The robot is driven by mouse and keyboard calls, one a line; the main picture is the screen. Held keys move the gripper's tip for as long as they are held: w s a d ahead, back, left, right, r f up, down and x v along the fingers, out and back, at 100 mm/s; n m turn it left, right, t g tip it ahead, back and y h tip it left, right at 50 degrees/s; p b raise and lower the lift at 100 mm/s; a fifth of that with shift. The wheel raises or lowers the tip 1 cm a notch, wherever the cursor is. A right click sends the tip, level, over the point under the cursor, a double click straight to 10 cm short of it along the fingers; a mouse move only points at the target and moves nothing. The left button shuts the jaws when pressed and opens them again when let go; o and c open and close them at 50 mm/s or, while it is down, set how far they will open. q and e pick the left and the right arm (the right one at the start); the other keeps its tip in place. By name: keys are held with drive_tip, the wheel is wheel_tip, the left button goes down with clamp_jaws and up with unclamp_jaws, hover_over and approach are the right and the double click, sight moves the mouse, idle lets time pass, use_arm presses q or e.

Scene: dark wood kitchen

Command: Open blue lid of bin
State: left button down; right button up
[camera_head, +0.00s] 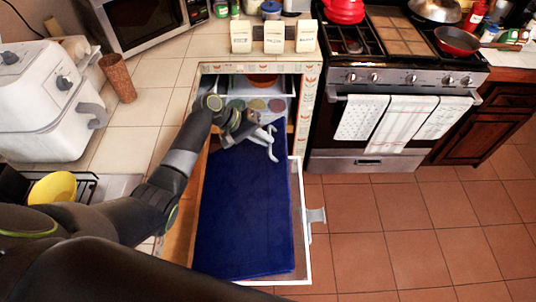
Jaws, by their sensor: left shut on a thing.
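The blue lid (243,215) is a large flat dark blue panel over the white-rimmed bin (303,240), which stands out from an opening in the tiled counter. It covers most of the bin; a narrow wooden strip shows along its left side. My left gripper (268,143) reaches in from the left, with its pale fingers at the far right part of the lid. It is shut on the lid there, though the exact contact is hard to see. What lies under the lid is hidden. My right gripper is not in view.
A white appliance (45,98), a brown cup (117,77) and a microwave (145,20) stand on the counter (150,75) at left. Three small boxes (274,38) stand at its far end. A stove (390,85) with towels is at right. The tiled floor (400,235) is clear.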

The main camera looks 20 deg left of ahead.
use_arm(q)
drive_tip(key=s+a+r+h+b, duration=0.2)
drive_tip(key=s+a+b, duration=0.1)
drive_tip(key=a, duration=0.6)
drive_tip(key=s+a+r+t+h+b, duration=0.1)
drive_tip(key=a+b, duration=0.4)
drive_tip(key=a, duration=0.5)
drive_tip(key=s+a+r+h+b, duration=0.3)
drive_tip(key=s+a+b, duration=0.1)
drive_tip(key=a, duration=0.6)
drive_tip(key=shift+s+t, duration=0.4)
drive_tip(key=shift+s, duration=0.1)
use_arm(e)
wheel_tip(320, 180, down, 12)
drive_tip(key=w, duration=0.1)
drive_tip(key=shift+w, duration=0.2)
use_arm(q)
drive_tip(key=c, duration=1.5)
unclamp_jaws()
drive_tip(key=shift+w+a, duration=0.1)
drive_tip(key=shift+w, duration=0.05)
drive_tip(key=shift+r, duration=0.1)
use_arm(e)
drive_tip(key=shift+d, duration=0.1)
